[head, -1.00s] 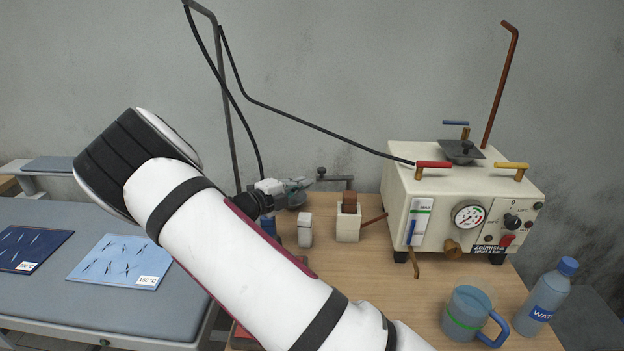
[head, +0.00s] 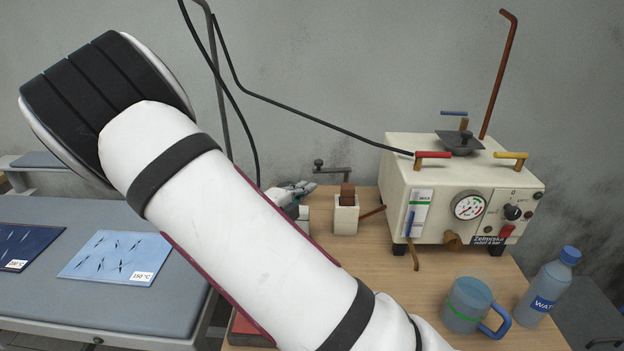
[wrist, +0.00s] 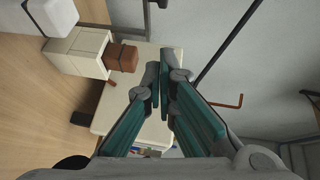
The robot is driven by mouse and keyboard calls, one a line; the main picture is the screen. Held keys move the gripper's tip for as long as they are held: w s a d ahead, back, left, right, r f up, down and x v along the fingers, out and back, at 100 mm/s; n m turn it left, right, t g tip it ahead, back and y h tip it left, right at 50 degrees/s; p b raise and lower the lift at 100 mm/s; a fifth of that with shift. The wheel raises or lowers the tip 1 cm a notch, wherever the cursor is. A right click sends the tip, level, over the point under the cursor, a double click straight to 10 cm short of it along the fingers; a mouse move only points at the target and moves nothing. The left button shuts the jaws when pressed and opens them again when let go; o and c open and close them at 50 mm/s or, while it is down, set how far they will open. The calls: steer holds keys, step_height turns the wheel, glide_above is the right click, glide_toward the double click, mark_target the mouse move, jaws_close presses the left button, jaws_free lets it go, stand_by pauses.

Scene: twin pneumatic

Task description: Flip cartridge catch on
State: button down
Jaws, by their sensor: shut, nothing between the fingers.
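A small cream block (head: 346,219) with a brown top piece (head: 347,194) stands on the table; a brown lever (head: 373,211) sticks out to its right. I cannot tell which part is the cartridge catch. The block (wrist: 78,50) and the brown piece (wrist: 122,57) also show at the upper left of the wrist view. My gripper (head: 310,187) is left of the block in the head view, partly hidden behind my arm. In the wrist view my gripper (wrist: 164,65) has its fingers together and empty, apart from the brown piece in the picture.
A cream machine (head: 435,195) with a gauge, a red handle (head: 433,155) and a yellow handle (head: 511,155) stands to the right. A mug (head: 467,305) and a water bottle (head: 550,290) are at the front right. A black hose (head: 310,119) hangs above the block.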

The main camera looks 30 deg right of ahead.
steer(key=w+a+x, duration=0.1)
steer(key=w+x, duration=0.1)
steer(key=x, duration=1)
steer(key=shift+w+f, duration=0.2)
steer(key=shift+w, duration=0.15)
steer(key=shift+w+d, duration=0.25)
steer(key=shift+w, duration=0.8)
steer(key=p, duration=0.2)
glide_toward(322, 164)
steer(key=v, duration=0.4)
steer(key=s+v, duration=0.1)
steer(key=shift+s+a+r, duration=0.1)
steer(key=shift+s, duration=0.1)
